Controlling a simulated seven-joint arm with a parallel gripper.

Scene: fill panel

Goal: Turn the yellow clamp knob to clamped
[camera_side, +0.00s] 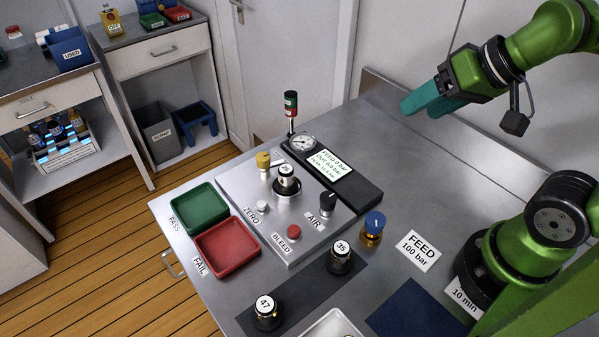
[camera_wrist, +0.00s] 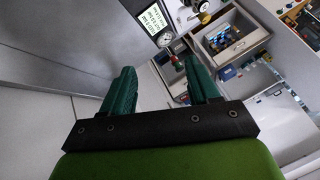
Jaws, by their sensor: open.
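The yellow clamp knob (camera_side: 263,160) stands at the back left of the grey fill panel (camera_side: 240,190), beside a black-and-silver fitting bearing a white-topped cylinder marked 29 (camera_side: 286,178). Whether the knob is set to clamped cannot be read. My gripper (camera_side: 422,104) has teal fingers and is raised at the upper right, well apart from the knob. In the wrist view my gripper (camera_wrist: 160,88) is open, with nothing between its two fingers. A small yellowish part, possibly the knob, shows at the top edge of the wrist view.
The panel also carries a black AIR knob (camera_side: 327,203), a red BLEED button (camera_side: 293,232), a gauge (camera_side: 302,142) and a signal tower (camera_side: 291,110). Green (camera_side: 180,210) and red (camera_side: 208,252) trays lie left. A blue-topped fitting (camera_side: 374,225) and cylinders 35 (camera_side: 341,254) and 47 (camera_side: 267,311) stand in front.

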